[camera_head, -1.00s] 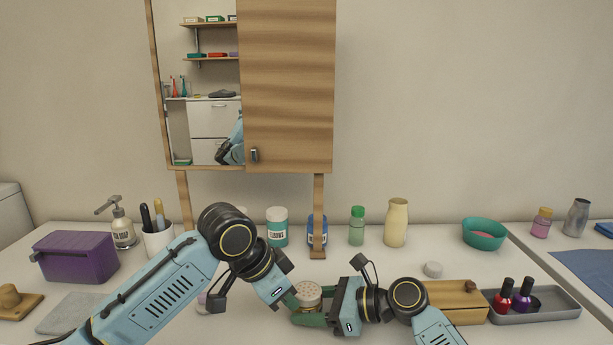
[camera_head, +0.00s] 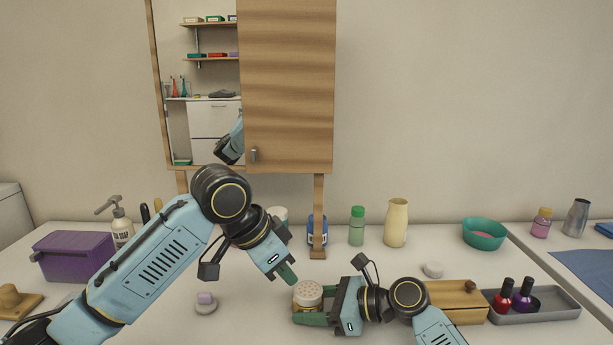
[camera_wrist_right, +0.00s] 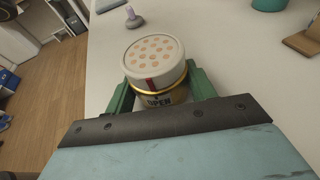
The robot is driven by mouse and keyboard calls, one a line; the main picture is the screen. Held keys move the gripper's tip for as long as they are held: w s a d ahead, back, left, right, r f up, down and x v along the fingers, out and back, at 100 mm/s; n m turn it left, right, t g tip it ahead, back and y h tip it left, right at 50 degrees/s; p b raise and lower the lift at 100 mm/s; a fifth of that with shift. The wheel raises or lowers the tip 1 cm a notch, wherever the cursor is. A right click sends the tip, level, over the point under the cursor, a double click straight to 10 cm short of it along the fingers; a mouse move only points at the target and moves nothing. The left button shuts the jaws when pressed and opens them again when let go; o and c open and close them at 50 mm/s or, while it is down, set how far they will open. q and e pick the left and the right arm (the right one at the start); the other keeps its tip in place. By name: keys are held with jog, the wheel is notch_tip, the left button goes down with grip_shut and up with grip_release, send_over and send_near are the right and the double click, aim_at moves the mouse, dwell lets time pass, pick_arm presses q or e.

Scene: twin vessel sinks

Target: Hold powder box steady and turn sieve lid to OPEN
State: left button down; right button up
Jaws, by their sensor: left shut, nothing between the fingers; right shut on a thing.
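The powder box (camera_head: 308,302) stands upright on the counter, with a pale round sieve lid (camera_head: 307,291) full of holes. In the right wrist view the lid (camera_wrist_right: 155,55) carries a red mark on its rim, close above the word OPEN (camera_wrist_right: 158,100) on the body, perhaps slightly left of it. My right gripper (camera_head: 312,319) is shut on the powder box, one green finger on each side of its body; the fingers (camera_wrist_right: 158,95) also show in the wrist view. My left gripper (camera_head: 289,277) is shut and empty, up and left of the lid, apart from it.
A small grey stand with a purple top (camera_head: 205,303) is left of the box. A wooden box (camera_head: 455,303) and a grey tray (camera_head: 560,305) with nail polish bottles lie right, beside my right arm. A green-capped bottle (camera_head: 357,228) and cream vase (camera_head: 396,222) stand behind.

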jog(key=o, duration=0.8)
jog(key=shift+o, duration=0.2)
